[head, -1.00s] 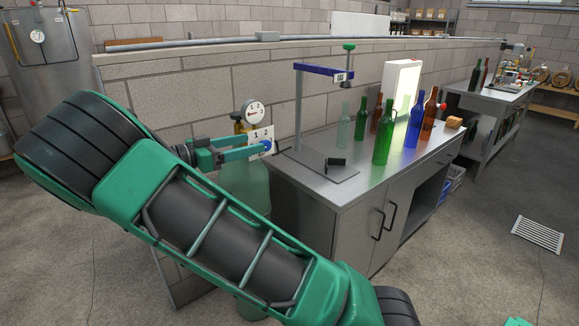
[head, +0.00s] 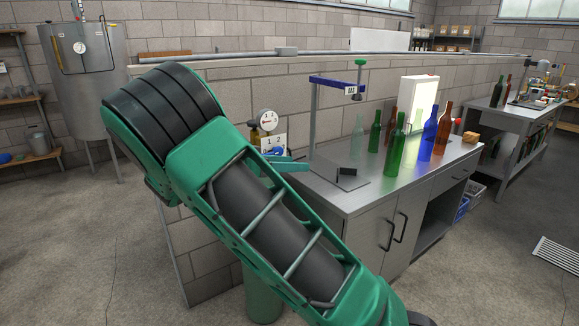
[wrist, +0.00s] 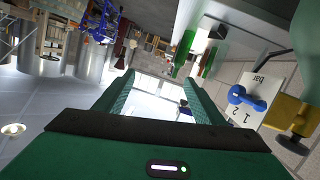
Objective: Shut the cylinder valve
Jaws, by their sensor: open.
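The gas cylinder (head: 263,296) is green and stands upright by the low block wall, largely hidden behind my arm. On top are a brass valve (head: 254,136), a round gauge (head: 267,120), a white card (head: 272,143) marked 1 and 2, and a blue handle (head: 277,151). My gripper (head: 290,164) shows just below the card, partly hidden by my arm. In the wrist view my gripper (wrist: 160,88) is open, with nothing between its fingers. The blue handle (wrist: 247,98) and brass valve (wrist: 291,112) lie to the right, outside the right finger.
A steel workbench (head: 345,196) with several glass bottles, a lit panel (head: 419,102) and a clamp stand (head: 314,122) is just right of the cylinder. The block wall (head: 200,225) runs behind. A steel tank (head: 90,85) stands at far left. Floor at left is open.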

